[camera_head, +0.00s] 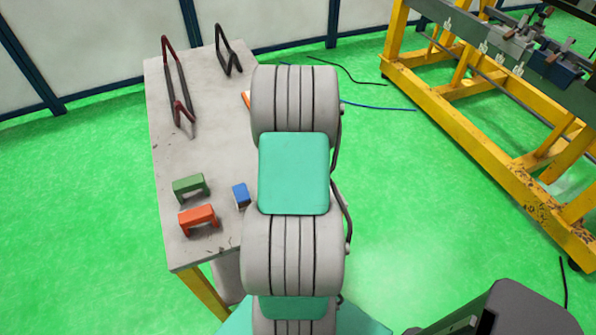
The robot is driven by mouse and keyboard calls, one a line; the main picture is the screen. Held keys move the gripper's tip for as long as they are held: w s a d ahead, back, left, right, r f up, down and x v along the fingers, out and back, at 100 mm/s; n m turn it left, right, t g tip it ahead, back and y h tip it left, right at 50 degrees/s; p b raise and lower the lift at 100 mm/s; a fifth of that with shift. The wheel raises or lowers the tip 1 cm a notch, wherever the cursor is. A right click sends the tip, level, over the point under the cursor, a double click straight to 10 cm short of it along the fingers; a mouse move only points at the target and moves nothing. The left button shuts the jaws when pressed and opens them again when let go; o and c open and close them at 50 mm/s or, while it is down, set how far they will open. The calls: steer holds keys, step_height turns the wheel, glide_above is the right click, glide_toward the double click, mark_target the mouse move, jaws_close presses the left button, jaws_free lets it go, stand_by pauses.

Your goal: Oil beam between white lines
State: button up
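The beam (470,42) is a long grey-green bar at the upper right. It lies along a yellow steel frame (520,155). Several small white marks (483,46) show on its near side; I cannot tell which of them are the white lines. Clamp-like metal fittings (530,42) sit on its right part. My arm rises through the middle of the view, in front of the table and left of the frame. My gripper is not visible, so I cannot see whether it holds anything. No oil container can be made out.
A grey table (185,150) stands at left. Cables (380,106) lie on the open green floor between table and frame.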

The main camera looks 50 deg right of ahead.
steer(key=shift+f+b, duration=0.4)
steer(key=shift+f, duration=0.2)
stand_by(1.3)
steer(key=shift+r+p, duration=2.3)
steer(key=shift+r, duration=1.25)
